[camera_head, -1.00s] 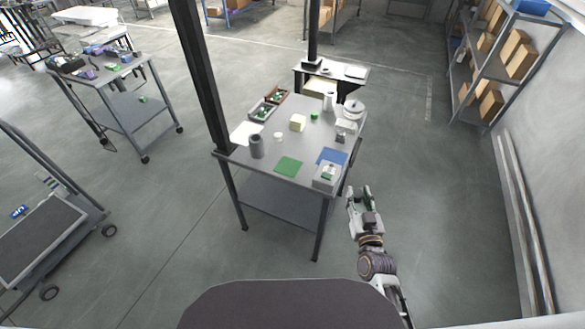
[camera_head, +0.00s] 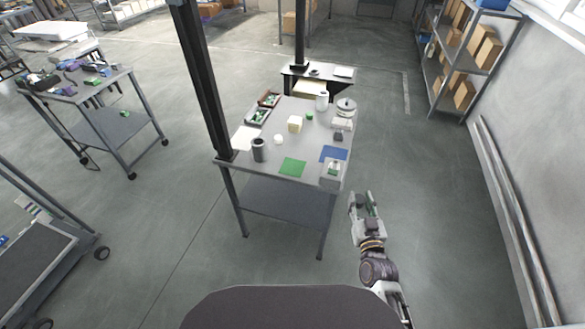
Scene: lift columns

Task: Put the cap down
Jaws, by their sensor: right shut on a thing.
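My right gripper (camera_head: 364,203) is in front of the table's right front corner, apart from the table and over the floor. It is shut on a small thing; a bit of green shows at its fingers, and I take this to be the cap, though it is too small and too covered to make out. The grey work table (camera_head: 230,157) has a green mat (camera_head: 292,167) at its front and a blue mat (camera_head: 333,153) to the right. A light grey box-like fixture (camera_head: 331,174) stands at the front right corner. My left gripper is out of view.
A black column (camera_head: 203,85) rises at the left edge. Floor right of the table is clear.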

